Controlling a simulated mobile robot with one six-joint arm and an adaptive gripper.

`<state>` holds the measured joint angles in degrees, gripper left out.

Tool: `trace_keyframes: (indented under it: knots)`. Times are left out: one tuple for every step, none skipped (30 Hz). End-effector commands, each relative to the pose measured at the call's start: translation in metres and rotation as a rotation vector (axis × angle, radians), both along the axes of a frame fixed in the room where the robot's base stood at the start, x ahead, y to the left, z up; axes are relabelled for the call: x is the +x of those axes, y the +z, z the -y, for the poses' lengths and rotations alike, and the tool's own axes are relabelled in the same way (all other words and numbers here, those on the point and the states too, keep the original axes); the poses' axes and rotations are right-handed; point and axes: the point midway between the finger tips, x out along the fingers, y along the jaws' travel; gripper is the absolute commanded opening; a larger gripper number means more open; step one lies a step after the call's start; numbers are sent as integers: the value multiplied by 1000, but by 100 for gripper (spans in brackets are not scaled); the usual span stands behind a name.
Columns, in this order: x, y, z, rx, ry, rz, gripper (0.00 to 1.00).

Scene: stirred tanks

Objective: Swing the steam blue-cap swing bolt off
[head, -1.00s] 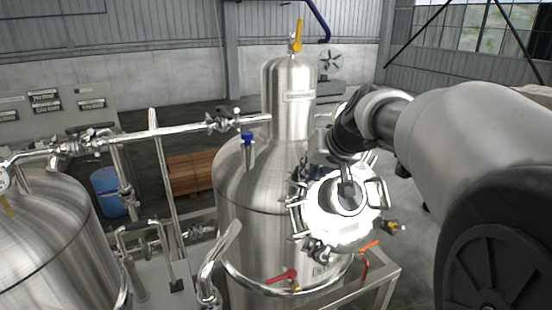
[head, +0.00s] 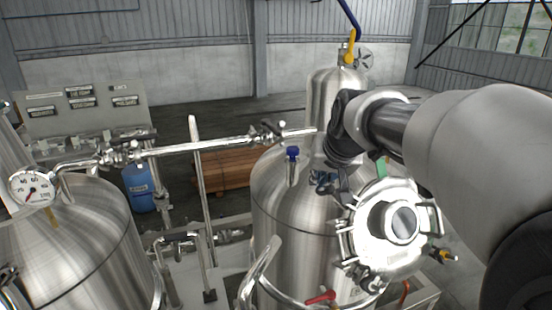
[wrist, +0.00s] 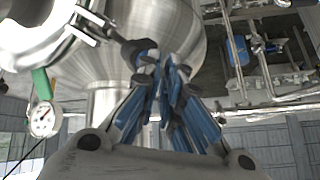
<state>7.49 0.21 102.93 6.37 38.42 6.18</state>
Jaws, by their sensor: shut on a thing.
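The round bright steel lid (head: 372,240) is on the side of the middle steel tank (head: 280,215), with several clamps around its rim. My gripper (head: 322,182) is at the lid's upper left edge, with the arm reaching in from the right. In the wrist view its blue-padded fingers (wrist: 168,75) are close together at the tips. They are shut on the blue-cap swing bolt (wrist: 133,50), a dark stem with a blue end beside the lid rim. The fingers hide part of the cap. The bolt's exact angle is hard to tell.
A blue-capped fitting (head: 292,154) stands on the tank shoulder, left of my gripper. A steel pipe (head: 215,146) runs to the left tank (head: 85,235). A green part (head: 381,168) sits above the lid. A red-handled valve (head: 320,297) is below.

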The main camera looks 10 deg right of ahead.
Motion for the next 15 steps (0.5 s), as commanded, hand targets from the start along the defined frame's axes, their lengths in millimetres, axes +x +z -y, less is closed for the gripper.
trace_keyframes:
  knots:
    - [-1,-5,-11,5,14,-11,0]
    - [-2,-6,-15,5,19,-11,0]
    - [-2,-6,-12,5,14,-11,2]
    - [-2,-6,-11,4,14,-12,4]
    - [-2,-7,-11,4,13,-12,6]
    - [-2,-7,-10,3,12,-13,9]
    - [-2,-7,-10,3,12,-13,11]
    - [-2,-7,-10,3,12,-13,13]
    - [-2,-6,-10,2,12,-12,15]
    - [-2,-6,-9,2,12,-11,17]
    - [-2,-6,-9,1,11,-10,19]
    - [-2,-5,-9,1,11,-10,22]
    - [-2,-5,-9,1,11,-9,24]
    - [-2,-5,-9,1,11,-9,26]
    - [-2,-5,-9,1,11,-8,29]
